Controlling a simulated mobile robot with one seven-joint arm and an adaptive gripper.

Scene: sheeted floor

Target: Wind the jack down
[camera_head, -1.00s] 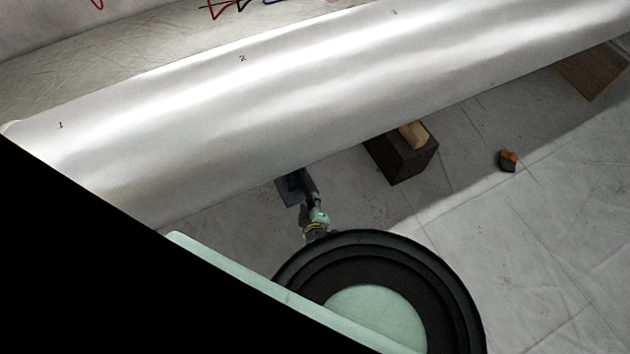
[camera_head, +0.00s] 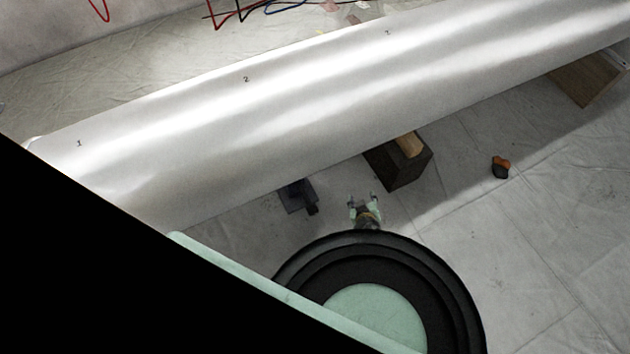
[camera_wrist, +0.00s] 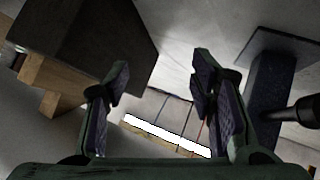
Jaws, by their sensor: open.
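The jack (camera_head: 298,196) is a small dark device on the floor under the lower edge of a big pale cylinder (camera_head: 330,100). Its top is hidden by the cylinder. In the wrist view the jack (camera_wrist: 268,95) stands at the right, with a flat plate at one end of a dark post and a dark round rod sticking out at the right edge. My gripper (camera_head: 363,200) is open and empty, to the right of the jack and apart from it. In the wrist view, my gripper's fingers (camera_wrist: 160,82) are spread with nothing between them.
A dark block with a wooden piece on it (camera_head: 398,165) stands just beyond my gripper, partly under the cylinder. A small orange and black item (camera_head: 501,167) lies on the floor at right. A wooden block (camera_head: 588,85) is at far right. Floor at lower right is clear.

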